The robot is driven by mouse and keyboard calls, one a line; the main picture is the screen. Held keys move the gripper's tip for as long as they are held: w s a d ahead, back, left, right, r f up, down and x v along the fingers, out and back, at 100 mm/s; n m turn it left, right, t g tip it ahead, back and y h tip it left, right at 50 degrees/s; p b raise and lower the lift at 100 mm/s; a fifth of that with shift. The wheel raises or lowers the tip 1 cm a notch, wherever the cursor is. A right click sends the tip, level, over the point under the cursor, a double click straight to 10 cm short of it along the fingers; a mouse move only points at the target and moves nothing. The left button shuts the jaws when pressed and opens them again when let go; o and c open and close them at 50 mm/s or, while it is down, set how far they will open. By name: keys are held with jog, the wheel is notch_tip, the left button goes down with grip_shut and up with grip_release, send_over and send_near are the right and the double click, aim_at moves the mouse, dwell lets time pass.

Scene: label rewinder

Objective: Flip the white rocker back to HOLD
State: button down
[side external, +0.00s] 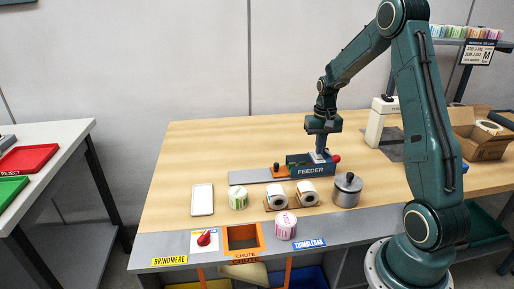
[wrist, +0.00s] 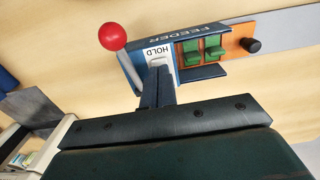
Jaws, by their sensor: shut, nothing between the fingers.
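The feeder (side external: 310,170) is a dark blue box on the wooden table, and its lettered face also shows in the wrist view (wrist: 207,37). A white plate marked HOLD (wrist: 158,51) sits on it, with the pale rocker (wrist: 156,62) at the fingertips, mostly hidden by them. My gripper (wrist: 157,72) is shut and empty, its tips at or just over the rocker. Whether they touch, and which way the rocker is tipped, I cannot tell. In the side view my gripper (side external: 319,150) points down at the feeder's top.
A red ball knob (wrist: 112,36) stands beside the HOLD plate, and green blocks (wrist: 201,51) lie on its other side. Label rolls (side external: 307,193) and a metal pot (side external: 347,190) stand in front of the feeder.

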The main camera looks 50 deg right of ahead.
aim_at(317, 157)
jog(key=shift+r, duration=2.9)
jog(key=s+a+r+n+t+h, duration=0.1)
jog(key=s+a+r+n, duration=0.1)
jog(key=a+r, duration=0.55)
jog(key=s+a+r+n+t, duration=0.2)
jog(key=a+r, duration=0.2)
jog(key=a, duration=0.6)
jog(key=s+a+r+n+t+y, duration=0.1)
jog(key=s+a+n, duration=0.4)
jog(key=s+a, duration=0.5)
jog(key=shift+s+a+t, duration=0.35)
jog(key=shift+s+t, duration=0.45)
jog(key=shift+s, duration=0.2)
jog(key=shift+w+r, duration=0.1)
